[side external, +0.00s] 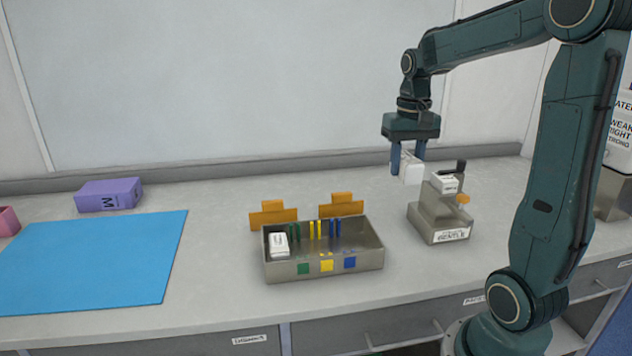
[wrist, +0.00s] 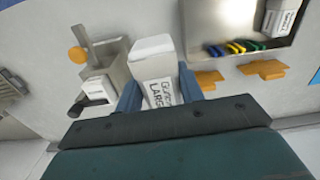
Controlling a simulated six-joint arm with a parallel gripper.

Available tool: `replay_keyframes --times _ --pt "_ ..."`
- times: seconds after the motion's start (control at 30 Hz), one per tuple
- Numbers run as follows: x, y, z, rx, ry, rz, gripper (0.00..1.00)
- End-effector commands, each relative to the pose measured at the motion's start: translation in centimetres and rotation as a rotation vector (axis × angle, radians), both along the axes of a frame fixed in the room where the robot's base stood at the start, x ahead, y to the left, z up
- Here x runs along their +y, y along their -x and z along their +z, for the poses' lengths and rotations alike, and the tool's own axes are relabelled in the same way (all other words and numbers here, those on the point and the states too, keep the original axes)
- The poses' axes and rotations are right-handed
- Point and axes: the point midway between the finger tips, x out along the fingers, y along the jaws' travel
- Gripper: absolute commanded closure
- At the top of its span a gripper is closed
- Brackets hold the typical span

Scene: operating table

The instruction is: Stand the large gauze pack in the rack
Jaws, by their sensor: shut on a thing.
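My gripper (side external: 407,169) is shut on the large gauze pack (side external: 411,174), a white pack. In the wrist view the pack (wrist: 152,67) shows the words "GAUZE LARGE" between the two blue fingers. My gripper holds it in the air, just left of and above a grey metal stand (side external: 437,222). The rack appears to be the grey metal tray (side external: 324,269) with green, yellow and blue dividers and matching squares on its front. A smaller white pack (side external: 279,245) stands in its left end. It also shows in the wrist view (wrist: 282,18).
The metal stand holds another white pack (side external: 445,183) and has an orange knob (side external: 463,198). Two orange pieces (side external: 273,214) (side external: 341,206) stand behind the tray. A purple box (side external: 109,195) and a blue mat (side external: 95,262) lie at left. The counter between mat and tray is clear.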

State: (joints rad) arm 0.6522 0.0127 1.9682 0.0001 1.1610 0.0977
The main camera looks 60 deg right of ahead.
Motion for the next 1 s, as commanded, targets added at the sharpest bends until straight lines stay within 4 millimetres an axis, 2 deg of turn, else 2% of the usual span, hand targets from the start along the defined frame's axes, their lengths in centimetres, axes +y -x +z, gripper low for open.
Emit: replay_keyframes --times 0.3,0.5,0.7,1.0 --pt "3.3 -4.0 -4.5 0.004 -0.002 -0.011 0.85" --pt "5.6 -5.9 -7.0 0.003 -0.001 -0.025 0.85" --pt "6.5 -6.5 -8.0 0.000 0.000 -0.034 0.85" --pt "6.5 -6.6 -8.2 0.000 0.000 -0.035 0.85"
